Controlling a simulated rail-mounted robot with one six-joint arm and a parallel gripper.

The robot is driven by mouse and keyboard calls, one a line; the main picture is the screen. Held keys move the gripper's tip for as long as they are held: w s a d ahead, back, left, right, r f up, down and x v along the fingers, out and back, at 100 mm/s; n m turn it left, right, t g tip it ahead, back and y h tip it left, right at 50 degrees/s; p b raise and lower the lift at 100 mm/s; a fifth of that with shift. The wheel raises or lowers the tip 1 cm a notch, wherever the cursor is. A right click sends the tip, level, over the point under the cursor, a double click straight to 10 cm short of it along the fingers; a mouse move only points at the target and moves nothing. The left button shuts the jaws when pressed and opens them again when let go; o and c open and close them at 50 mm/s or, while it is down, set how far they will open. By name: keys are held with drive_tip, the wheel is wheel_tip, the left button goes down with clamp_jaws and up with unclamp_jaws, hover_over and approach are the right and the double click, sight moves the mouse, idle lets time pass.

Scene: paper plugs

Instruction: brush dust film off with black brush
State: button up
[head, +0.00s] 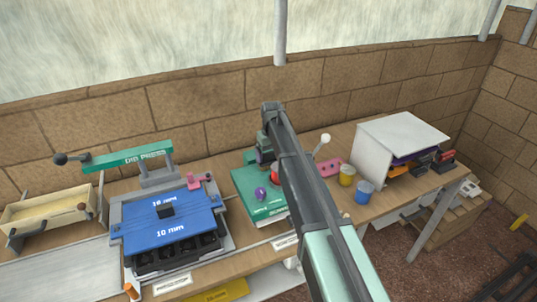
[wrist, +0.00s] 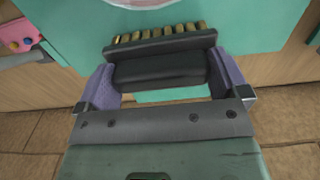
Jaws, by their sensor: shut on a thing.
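In the wrist view my gripper (wrist: 162,85) is shut on a black brush (wrist: 160,68). Its purple-grey fingers sit at both ends of the black handle. A row of golden bristles (wrist: 160,34) points to the top of the picture. The brush is over or against a teal-green surface (wrist: 255,25); contact cannot be told. A pale round patch (wrist: 140,3) is cut off at the top edge; whether it is dust film is unclear. In the head view my arm hides most of the brush above the green machine (head: 250,185).
The blue die press block (head: 170,235) stands left of the green machine. A yellow cup (head: 347,176), a blue cup (head: 364,192) and a pink block (head: 330,168) stand to the right. A white shelter (head: 400,140) holds tools farther right. A block wall (head: 200,95) runs behind.

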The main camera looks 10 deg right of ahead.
sight(264, 155)
drive_tip(key=shift+s, duration=0.3)
drive_tip(key=shift+s+a, duration=0.15)
drive_tip(key=shift+a, duration=0.6)
drive_tip(key=shift+s+a, duration=0.15)
drive_tip(key=shift+a, duration=0.6)
drive_tip(key=shift+s+a+f, duration=0.1)
drive_tip(key=shift+s+a, duration=0.1)
drive_tip(key=shift+a, duration=0.5)
drive_tip(key=shift+s+a, duration=0.2)
drive_tip(key=shift+a, duration=0.5)
drive_tip(key=shift+w+r+p, duration=0.1)
drive_tip(key=shift+r+p, duration=0.45)
wheel_tip(264, 155, up, 5)
drive_tip(key=p, duration=0.4)
drive_tip(key=shift+p, duration=0.4)
drive_tip(key=shift+f, duration=0.1)
